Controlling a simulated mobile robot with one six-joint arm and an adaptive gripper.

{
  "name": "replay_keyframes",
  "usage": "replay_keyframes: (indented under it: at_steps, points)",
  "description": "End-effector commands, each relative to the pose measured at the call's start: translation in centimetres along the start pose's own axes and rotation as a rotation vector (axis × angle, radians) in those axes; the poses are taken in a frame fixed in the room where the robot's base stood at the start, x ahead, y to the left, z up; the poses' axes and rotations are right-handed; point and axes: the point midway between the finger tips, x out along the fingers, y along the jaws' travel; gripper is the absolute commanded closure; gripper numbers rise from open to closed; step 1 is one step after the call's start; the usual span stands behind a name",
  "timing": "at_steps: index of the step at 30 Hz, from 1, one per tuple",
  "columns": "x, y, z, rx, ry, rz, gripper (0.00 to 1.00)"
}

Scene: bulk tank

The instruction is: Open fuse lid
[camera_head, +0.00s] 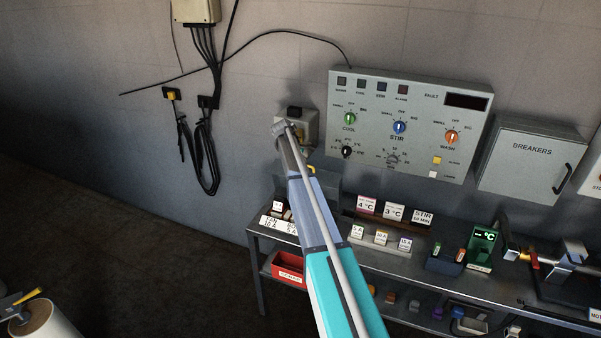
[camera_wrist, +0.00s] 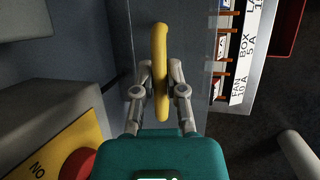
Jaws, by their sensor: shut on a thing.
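A yellow bar handle (camera_wrist: 161,42) stands in the wrist view between the two fingers of my gripper (camera_wrist: 161,78), which is shut on it. Grey panel surface (camera_wrist: 198,50) lies behind the handle. Several fuses (camera_wrist: 221,48) sit in a row to the right of it, beside a white label strip (camera_wrist: 242,70) reading FAN 10 A and BOX 5 A. This strip also shows in the head view (camera_head: 279,223), left of my arm. I cannot tell how far the lid is open.
A yellow plate with a red button (camera_wrist: 78,163) is close on the left in the wrist view. In the head view, the bench (camera_head: 400,258) carries labelled fuse blocks (camera_head: 382,239) to the right. A control panel (camera_head: 410,120) and breaker box (camera_head: 532,157) are on the wall.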

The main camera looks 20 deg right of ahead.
Motion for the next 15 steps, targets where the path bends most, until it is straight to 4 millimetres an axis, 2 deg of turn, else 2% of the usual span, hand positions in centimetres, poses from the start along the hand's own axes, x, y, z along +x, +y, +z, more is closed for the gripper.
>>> replay_keyframes:
  at_steps: [1, 6, 15]
  points:
    - [0.1, 1.2, -0.4, -0.001, 0.002, 0.001, 1.0]
    - [0.7, 3.2, -0.6, -0.002, 0.003, 0.002, 1.0]
    - [1.2, 4.7, -0.6, -0.001, 0.003, 0.003, 1.0]
